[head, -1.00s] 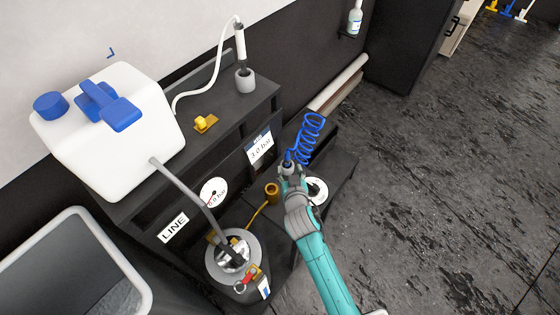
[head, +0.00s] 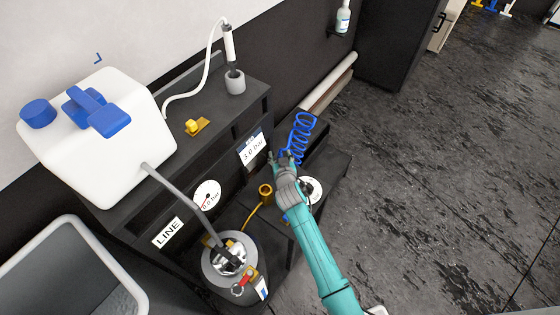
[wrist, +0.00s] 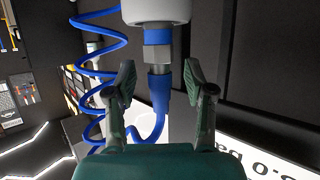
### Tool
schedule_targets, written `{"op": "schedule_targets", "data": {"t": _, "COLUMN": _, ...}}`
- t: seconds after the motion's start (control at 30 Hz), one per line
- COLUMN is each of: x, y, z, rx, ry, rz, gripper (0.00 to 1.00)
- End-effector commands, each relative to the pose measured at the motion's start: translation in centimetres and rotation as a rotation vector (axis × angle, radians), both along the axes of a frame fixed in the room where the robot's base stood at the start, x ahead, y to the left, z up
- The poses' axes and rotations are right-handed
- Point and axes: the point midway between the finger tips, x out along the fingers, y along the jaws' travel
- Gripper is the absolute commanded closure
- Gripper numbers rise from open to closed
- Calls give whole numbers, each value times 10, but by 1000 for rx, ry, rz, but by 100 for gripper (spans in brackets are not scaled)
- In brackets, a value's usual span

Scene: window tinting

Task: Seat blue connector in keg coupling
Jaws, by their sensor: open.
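The blue connector (wrist: 161,92), with a metal hex collar above its blue sleeve, stands upright between my fingers in the wrist view. Its collar end meets a pale grey round part at the top of that view. My gripper (wrist: 159,76) is open, one finger on each side, with gaps visible beside the connector. In the head view my gripper (head: 283,160) is beside the blue coiled hose (head: 302,135) and mostly hides the connector. A keg-like round unit with metal fittings (head: 229,256) stands at lower left; I cannot tell which part is the coupling.
A white jug (head: 95,140) with blue cap stands on the dark bench. A brass fitting (head: 265,190) and a pressure dial (head: 207,195) are left of my arm. A white disc (head: 313,190) lies right of my wrist. The floor at right is clear.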

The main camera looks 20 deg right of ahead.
Motion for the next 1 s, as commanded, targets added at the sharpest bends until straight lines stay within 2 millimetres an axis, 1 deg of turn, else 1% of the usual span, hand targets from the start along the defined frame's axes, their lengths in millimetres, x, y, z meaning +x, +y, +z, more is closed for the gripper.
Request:
{"op": "schedule_targets", "data": {"t": 0.13, "x": 0, "y": 0, "z": 0, "rx": 0, "ry": 0, "rz": 0, "gripper": 47}}
{"op": "schedule_targets", "data": {"t": 0.17, "x": 0, "y": 0, "z": 0, "rx": 0, "ry": 0, "rz": 0, "gripper": 49}}
{"op": "schedule_targets", "data": {"t": 0.2, "x": 0, "y": 0, "z": 0, "rx": 0, "ry": 0, "rz": 0, "gripper": 59}}
{"op": "schedule_targets", "data": {"t": 0.27, "x": 0, "y": 0, "z": 0, "rx": 0, "ry": 0, "rz": 0, "gripper": 74}}
{"op": "schedule_targets", "data": {"t": 0.3, "x": 0, "y": 0, "z": 0, "rx": 0, "ry": 0, "rz": 0, "gripper": 84}}
{"op": "schedule_targets", "data": {"t": 0.37, "x": 0, "y": 0, "z": 0, "rx": 0, "ry": 0, "rz": 0, "gripper": 99}}
{"op": "schedule_targets", "data": {"t": 0.67, "x": 0, "y": 0, "z": 1, "rx": 0, "ry": -1, "rz": 0, "gripper": 100}}
{"op": "schedule_targets", "data": {"t": 0.77, "x": 0, "y": 0, "z": 6, "rx": 1, "ry": -2, "rz": 0, "gripper": 100}}
{"op": "schedule_targets", "data": {"t": 0.87, "x": 0, "y": 0, "z": 18, "rx": 0, "ry": -4, "rz": 0, "gripper": 100}}
{"op": "schedule_targets", "data": {"t": 1.0, "x": 0, "y": 0, "z": 44, "rx": 0, "ry": -4, "rz": 0, "gripper": 100}}
